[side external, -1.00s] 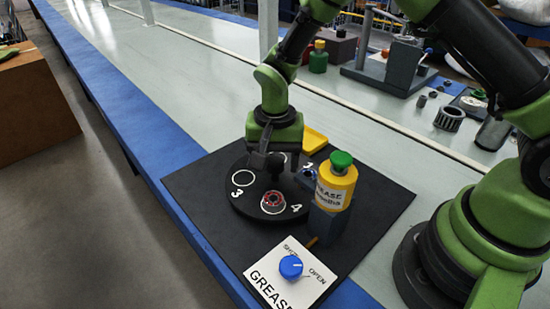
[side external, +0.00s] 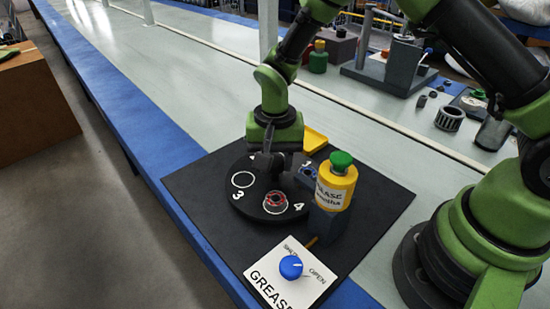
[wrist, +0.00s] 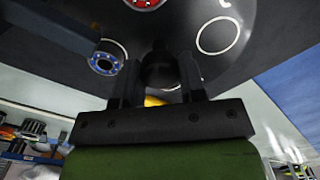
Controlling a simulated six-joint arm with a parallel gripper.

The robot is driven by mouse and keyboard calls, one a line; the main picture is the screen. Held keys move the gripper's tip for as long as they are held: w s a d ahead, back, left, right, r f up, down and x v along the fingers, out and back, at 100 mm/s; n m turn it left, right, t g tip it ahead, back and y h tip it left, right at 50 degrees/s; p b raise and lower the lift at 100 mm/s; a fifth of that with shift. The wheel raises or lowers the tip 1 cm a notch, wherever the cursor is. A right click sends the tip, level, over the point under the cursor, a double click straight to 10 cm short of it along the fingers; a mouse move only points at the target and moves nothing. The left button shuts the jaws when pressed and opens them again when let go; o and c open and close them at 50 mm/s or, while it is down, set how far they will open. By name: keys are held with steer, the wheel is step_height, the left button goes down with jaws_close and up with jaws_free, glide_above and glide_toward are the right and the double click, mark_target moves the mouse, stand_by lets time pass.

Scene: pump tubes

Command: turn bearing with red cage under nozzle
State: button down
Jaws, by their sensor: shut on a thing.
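The bearing with the red cage (side external: 275,202) sits on the black round turntable (side external: 247,207) at position 4, on the near side. Its edge also shows at the top of the wrist view (wrist: 145,4). My gripper (side external: 272,168) points down at the turntable's middle. In the wrist view, its fingers (wrist: 158,82) are shut on a dark central knob (wrist: 158,62). The nozzle is on the grey dispenser block (side external: 325,225) right of the turntable, under the yellow grease bottle (side external: 336,186). A bearing with a blue cage (wrist: 104,63) shows at the dispenser arm's end.
A blue dial (side external: 291,267) stands on a white grease panel (side external: 272,283) in front. A yellow tray (side external: 315,139) lies behind the turntable. The dispenser and bottle stand close to my gripper's right. The black mat is clear on the left.

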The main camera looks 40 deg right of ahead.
mark_target(275, 161)
steer(key=shift+n, duration=4.1)
steer(key=c, duration=0.7)
jaws_free()
step_height(275, 161, up, 9)
steer(key=shift+r, duration=0.5)
